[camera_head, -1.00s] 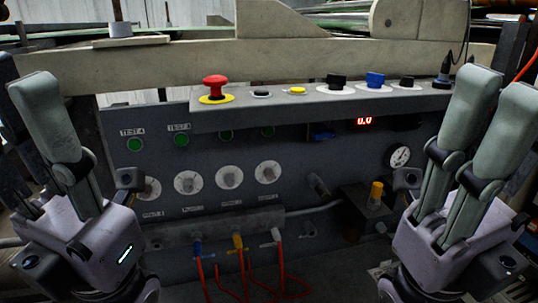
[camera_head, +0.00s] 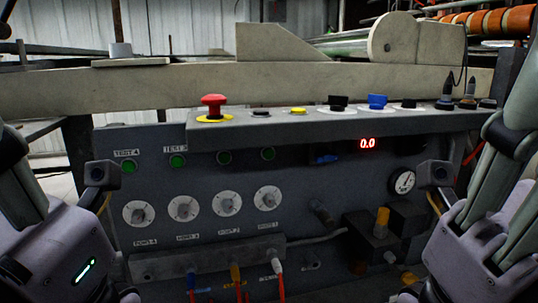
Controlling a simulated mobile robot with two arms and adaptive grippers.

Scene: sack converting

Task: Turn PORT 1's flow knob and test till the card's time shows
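A dark panel (camera_head: 330,230) faces me with a row of round white flow knobs. The rightmost knob (camera_head: 267,199) has a label that seems to read PORT 1. A red display (camera_head: 367,143) reads 0.0. No card with a time is recognisable. My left gripper (camera_head: 20,190) is at the left edge, mostly cut off, its opening hidden. My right gripper (camera_head: 510,170) is at the right edge, fingers apart, tips out of frame. Neither touches the panel.
A ledge above carries a red mushroom button (camera_head: 213,106), a yellow button (camera_head: 298,111) and a blue knob (camera_head: 376,102). Hoses plug in below at a grey bar (camera_head: 160,265). A gauge (camera_head: 403,182) and a yellow-capped fitting (camera_head: 381,221) stand right. Space before the knobs is clear.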

